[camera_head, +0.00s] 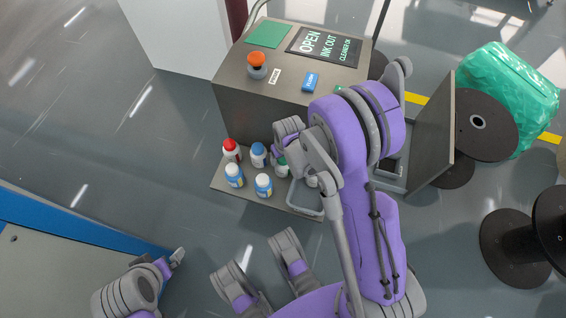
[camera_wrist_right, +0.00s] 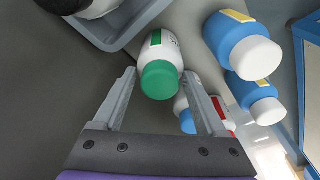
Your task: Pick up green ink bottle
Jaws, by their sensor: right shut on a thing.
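The green ink bottle is white with a green cap (camera_wrist_right: 161,79) and shows between the two fingers of my right gripper (camera_wrist_right: 159,75) in the right wrist view. The gripper is shut on it. In the head view my right gripper (camera_head: 287,155) is over the shelf on the front of the machine, and the green bottle (camera_head: 282,166) is mostly hidden by it. My left gripper (camera_head: 172,260) is at the lower left, away from the bottles; its opening cannot be made out.
A red-capped bottle (camera_head: 231,149), a blue-capped bottle (camera_head: 258,155) and two white-capped blue bottles (camera_head: 263,186) stand close by on the shelf (camera_head: 224,183). A grey tray (camera_head: 312,206) lies to the right. The machine box (camera_head: 240,108) rises behind.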

